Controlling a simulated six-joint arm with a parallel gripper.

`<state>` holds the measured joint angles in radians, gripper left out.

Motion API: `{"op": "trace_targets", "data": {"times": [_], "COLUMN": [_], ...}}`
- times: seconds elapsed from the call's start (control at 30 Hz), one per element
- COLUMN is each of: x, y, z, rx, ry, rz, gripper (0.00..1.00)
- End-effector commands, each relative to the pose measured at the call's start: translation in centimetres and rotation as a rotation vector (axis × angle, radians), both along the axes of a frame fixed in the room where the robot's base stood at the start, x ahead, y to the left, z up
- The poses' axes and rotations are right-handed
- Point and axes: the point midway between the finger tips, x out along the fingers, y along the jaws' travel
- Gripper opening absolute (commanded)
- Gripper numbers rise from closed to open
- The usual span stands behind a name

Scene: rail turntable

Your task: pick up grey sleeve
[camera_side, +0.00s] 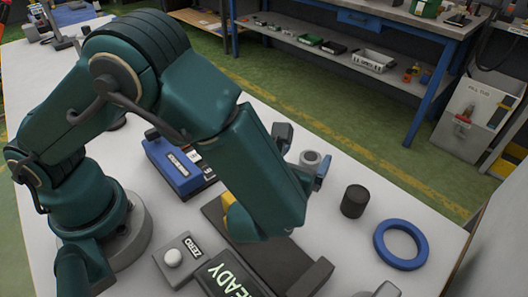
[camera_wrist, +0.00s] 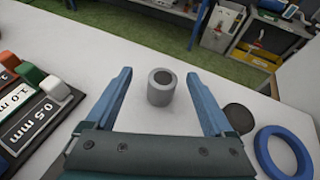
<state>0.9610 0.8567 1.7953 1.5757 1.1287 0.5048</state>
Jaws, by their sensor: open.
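The grey sleeve (camera_wrist: 160,87) is a short hollow cylinder. It stands upright on the white table. In the wrist view it sits ahead of my gripper (camera_wrist: 160,100), roughly midway between the two blue fingers and apart from both. My gripper is open and empty. In the side view the sleeve (camera_side: 309,160) shows just behind the end of my gripper (camera_side: 303,157), partly covered by it. The gap between fingers and sleeve is hard to judge there.
A dark cylinder (camera_side: 354,201) and a blue ring (camera_side: 401,244) lie to the right. A blue block with labelled gauges (camera_side: 172,168) is left. A ZERO button box (camera_side: 179,258) and READY display (camera_side: 232,277) stand in front. A dark rail (camera_side: 262,262) lies under my arm.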

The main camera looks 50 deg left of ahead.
Motion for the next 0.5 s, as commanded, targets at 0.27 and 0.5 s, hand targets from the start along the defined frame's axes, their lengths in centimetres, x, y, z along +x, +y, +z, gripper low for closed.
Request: {"op": "trace_targets", "data": {"times": [0.27,0.5], "x": [0.7,3.1], "y": [-0.2,0.7], "z": [-1.5,-2.6], "rx": [0.023,0.020], "ry": [0.017,0.018], "rz": [-0.032,-0.032], "gripper": [0.87,0.87]}}
